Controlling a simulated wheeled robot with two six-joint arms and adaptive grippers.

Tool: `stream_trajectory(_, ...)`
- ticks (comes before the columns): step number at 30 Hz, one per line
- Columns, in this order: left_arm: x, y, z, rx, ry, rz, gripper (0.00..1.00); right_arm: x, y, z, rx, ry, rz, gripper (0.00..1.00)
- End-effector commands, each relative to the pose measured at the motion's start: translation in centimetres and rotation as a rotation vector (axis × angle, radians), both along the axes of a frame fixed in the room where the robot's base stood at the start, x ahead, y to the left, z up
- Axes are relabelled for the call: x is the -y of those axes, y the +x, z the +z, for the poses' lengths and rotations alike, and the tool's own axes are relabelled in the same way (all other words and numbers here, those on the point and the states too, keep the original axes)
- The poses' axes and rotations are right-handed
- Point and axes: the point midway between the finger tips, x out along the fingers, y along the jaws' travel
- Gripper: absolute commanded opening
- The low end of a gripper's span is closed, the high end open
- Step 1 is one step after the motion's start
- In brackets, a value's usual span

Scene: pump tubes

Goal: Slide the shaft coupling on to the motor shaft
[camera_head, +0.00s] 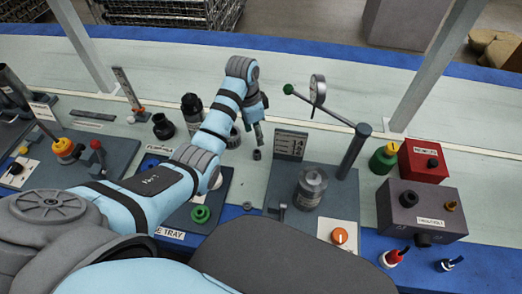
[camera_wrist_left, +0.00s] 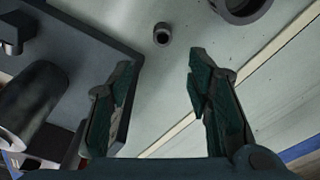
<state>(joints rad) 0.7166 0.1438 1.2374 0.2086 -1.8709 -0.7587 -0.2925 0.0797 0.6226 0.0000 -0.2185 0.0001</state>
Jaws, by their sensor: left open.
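The shaft coupling looks to be the small dark hollow cylinder (camera_head: 257,154) standing upright on the pale table in the head view. It also shows in the left wrist view (camera_wrist_left: 163,33), beyond the fingertips and roughly in line with the gap between them. My left gripper (camera_head: 259,136) is just above and behind it, apart from it. Its two fingers (camera_wrist_left: 160,75) are spread and empty. A grey cylindrical motor (camera_head: 312,184) stands on the dark plate to the right; its shaft is too small to make out clearly. My right gripper is not in view.
A dark ring (camera_wrist_left: 243,8) lies near the coupling. A purple-grey box (camera_head: 422,208) and red box (camera_head: 422,161) stand right.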

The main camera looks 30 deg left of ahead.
Motion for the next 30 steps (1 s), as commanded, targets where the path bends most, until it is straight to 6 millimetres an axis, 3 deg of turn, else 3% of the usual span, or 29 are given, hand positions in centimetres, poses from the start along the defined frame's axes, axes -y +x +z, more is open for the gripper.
stream_trajectory(1, -0.2, -0.1, -2.1, -0.005, 0.001, 0.006, 0.46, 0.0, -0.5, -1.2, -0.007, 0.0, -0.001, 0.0)
stream_trajectory(3, -0.3, 0.0, -4.0, -0.003, 0.001, 0.011, 0.46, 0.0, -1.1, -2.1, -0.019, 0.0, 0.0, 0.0)
stream_trajectory(10, -0.2, 0.3, -7.3, -0.001, 0.002, 0.015, 0.46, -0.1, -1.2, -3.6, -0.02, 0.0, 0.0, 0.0)
stream_trajectory(15, 0.1, 0.8, -10.8, -0.003, 0.002, 0.013, 0.46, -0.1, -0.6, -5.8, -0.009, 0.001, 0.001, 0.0)
stream_trajectory(23, 0.3, 1.0, -11.4, 0.0, 0.002, 0.01, 0.46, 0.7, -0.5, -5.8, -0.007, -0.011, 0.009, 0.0)
stream_trajectory(25, 0.3, 1.0, -11.4, 0.0, 0.002, 0.01, 0.39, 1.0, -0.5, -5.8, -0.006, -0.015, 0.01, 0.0)
stream_trajectory(30, 0.3, 1.0, -11.4, 0.0, 0.002, 0.01, 0.12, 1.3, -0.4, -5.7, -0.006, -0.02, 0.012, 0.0)
